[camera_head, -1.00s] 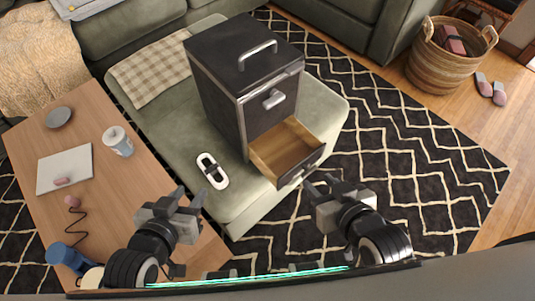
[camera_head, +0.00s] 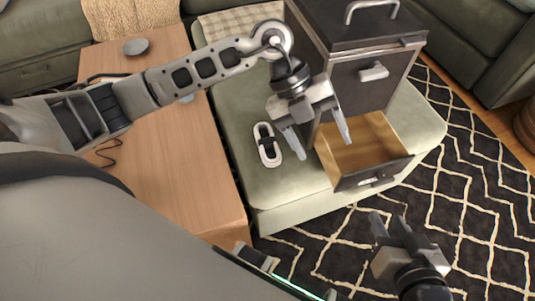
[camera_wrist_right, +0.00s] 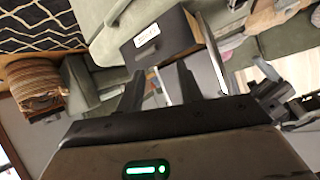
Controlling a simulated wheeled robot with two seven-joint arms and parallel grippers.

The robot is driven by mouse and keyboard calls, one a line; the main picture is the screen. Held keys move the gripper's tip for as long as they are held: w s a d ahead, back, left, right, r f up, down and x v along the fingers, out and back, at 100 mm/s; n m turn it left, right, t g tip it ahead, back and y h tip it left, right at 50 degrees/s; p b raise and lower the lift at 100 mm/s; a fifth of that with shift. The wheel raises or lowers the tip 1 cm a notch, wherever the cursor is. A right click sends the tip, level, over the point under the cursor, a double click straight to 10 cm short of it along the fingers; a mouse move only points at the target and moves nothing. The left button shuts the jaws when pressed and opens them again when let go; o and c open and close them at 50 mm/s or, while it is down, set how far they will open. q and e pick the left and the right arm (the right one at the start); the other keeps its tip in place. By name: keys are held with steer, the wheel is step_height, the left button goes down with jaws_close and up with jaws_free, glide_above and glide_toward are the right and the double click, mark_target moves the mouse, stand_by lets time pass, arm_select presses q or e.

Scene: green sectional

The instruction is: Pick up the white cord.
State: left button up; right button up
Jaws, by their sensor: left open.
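The white cord (camera_head: 262,158) is a bundled oval loop with a dark band around its middle. It lies on the green sofa seat, left of the open drawer, in the head view. My left gripper (camera_head: 322,146) is open and empty, above and right of the cord, near the drawer's left side; its fingers point down. My right gripper (camera_head: 388,222) is low at the right, in front of the drawer over the rug. In the right wrist view its fingers (camera_wrist_right: 158,92) are apart with nothing between them. I cannot make out the cord in that view.
A dark cabinet (camera_head: 345,92) stands on the sofa seat (camera_head: 280,190) with its wooden drawer (camera_head: 362,148) pulled out. The wooden table (camera_head: 180,165) is at the left, partly behind my left arm. A woven basket (camera_wrist_right: 33,85) shows in the right wrist view.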

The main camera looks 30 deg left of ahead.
arm_select(q)
steer(key=w+a+f+n+t+y+b, duration=0.1)
steer(key=w+a+n+y, duration=0.2)
steer(key=a, duration=0.4)
steer(key=w+a+f+t+y+b, duration=0.1)
steer(key=w+a+y, duration=0.2)
steer(key=a+y, duration=0.3)
steer(key=h+b, duration=0.1)
steer(key=b, duration=0.2)
glide_above(267, 140)
step_height(267, 140, down, 9)
steer(key=shift+f, duration=0.5)
step_height(267, 140, down, 5)
steer(key=shift+b, duration=1)
steer(key=shift+f, duration=0.1)
steer(key=c, duration=1.1)
arm_select(e)
steer(key=shift+w+a+r+t+y, duration=0.15)
steer(key=shift+a+r+t+y, duration=0.1)
steer(key=shift+a+t+y, duration=0.3)
steer(key=shift+w+a+r+t+y, duration=0.1)
steer(key=shift+a+r+t+y, duration=0.15)
steer(key=shift+a+t+y, duration=0.3)
